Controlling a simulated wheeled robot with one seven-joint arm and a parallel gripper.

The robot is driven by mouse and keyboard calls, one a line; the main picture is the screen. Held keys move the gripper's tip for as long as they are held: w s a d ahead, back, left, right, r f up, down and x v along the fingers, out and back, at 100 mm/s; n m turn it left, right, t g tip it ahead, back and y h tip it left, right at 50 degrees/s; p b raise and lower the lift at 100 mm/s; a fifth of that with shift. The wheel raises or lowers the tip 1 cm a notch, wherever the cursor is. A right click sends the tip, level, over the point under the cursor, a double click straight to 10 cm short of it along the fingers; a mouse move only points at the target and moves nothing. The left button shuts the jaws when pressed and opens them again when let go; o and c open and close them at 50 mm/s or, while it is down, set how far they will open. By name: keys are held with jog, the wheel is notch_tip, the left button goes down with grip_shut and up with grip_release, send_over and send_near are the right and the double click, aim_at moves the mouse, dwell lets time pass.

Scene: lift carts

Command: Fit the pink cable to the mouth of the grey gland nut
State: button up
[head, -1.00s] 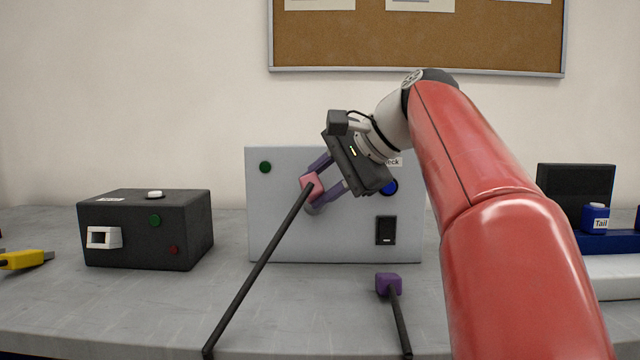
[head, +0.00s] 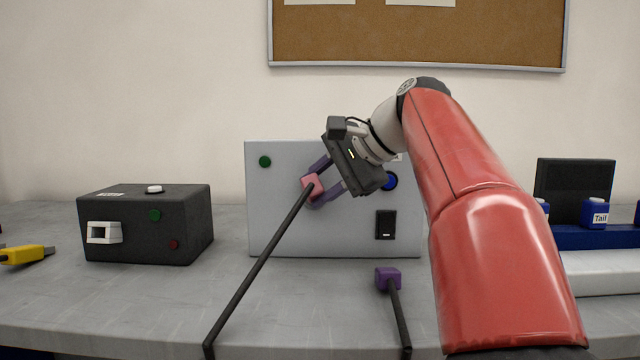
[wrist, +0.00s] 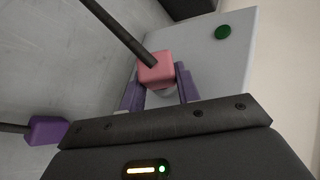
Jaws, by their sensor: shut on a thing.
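The pink cable's end is a pink block (head: 311,186) on a dark rod that slopes down left to the bench's front edge. My gripper (head: 313,188) has purple fingers shut on this block, in front of the light grey cabinet panel (head: 280,230). In the wrist view the pink block (wrist: 157,69) sits between the fingers with its rod pointing up left. The grey gland nut cannot be made out clearly; the block and fingers cover that part of the panel. I cannot tell whether the block touches anything on the panel.
A purple-ended cable (head: 388,279) lies on the bench below the panel. A black box (head: 140,225) with a white socket stands left, a yellow connector (head: 25,255) at far left. The panel carries a green button (head: 265,161).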

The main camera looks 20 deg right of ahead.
jog(key=shift+w+d+f, duration=0.15)
jog(key=shift+w+f, duration=0.1)
jog(key=shift+w, duration=0.15)
jog(key=o, duration=1.1)
jog(key=shift+w+f, duration=0.1)
jog(key=shift+w, duration=0.05)
jog(key=shift+c, duration=0.2)
jog(key=v, duration=0.8)
